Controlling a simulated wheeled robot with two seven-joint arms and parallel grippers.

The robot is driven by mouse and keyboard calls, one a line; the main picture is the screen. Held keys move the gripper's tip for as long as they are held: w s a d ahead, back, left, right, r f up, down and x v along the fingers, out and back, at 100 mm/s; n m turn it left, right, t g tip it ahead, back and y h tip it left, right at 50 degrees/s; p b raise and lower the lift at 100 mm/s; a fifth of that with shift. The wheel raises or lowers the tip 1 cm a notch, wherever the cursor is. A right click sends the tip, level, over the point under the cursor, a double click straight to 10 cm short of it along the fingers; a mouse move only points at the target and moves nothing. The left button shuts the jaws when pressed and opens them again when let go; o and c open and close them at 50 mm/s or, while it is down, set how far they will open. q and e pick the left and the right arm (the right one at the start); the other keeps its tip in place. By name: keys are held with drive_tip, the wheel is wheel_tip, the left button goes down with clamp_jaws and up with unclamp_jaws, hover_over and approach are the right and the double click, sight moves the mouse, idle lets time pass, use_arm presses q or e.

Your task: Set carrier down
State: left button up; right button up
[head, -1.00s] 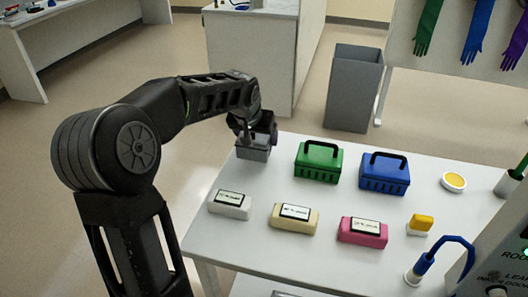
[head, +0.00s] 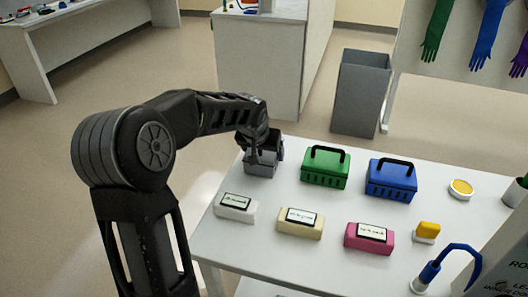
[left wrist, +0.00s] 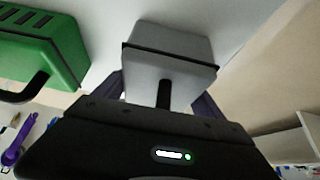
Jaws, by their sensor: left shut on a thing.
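A grey carrier (head: 261,165) is at the far left corner of the white table (head: 300,250), left of the green carrier (head: 326,168). My left gripper (head: 259,146) is above it and shut on its dark handle. In the left wrist view the grey carrier (left wrist: 168,72) fills the middle, with its handle running down into my gripper (left wrist: 163,97). The white surface shows behind it, and its base appears at or very near the tabletop; I cannot tell whether it touches. A blue carrier (head: 391,180) stands right of the green one. My right gripper is not in view.
White (head: 235,208), cream (head: 300,223) and pink (head: 369,238) labelled blocks stand in a row nearer me. A yellow block (head: 427,231), a round yellow-topped dish (head: 461,189) and a blue curved tool (head: 450,262) are to the right. A grey bin (head: 360,95) stands beyond the table.

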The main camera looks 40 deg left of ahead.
use_arm(q)
drive_tip(key=o, duration=1.9)
drive_tip(key=shift+f, duration=0.1)
drive_tip(key=shift+r, duration=0.25)
drive_tip(key=v, duration=1.1)
drive_tip(key=shift+s+d+r, duration=0.1)
drive_tip(key=shift+s+r, duration=0.15)
drive_tip(key=shift+r, duration=0.05)
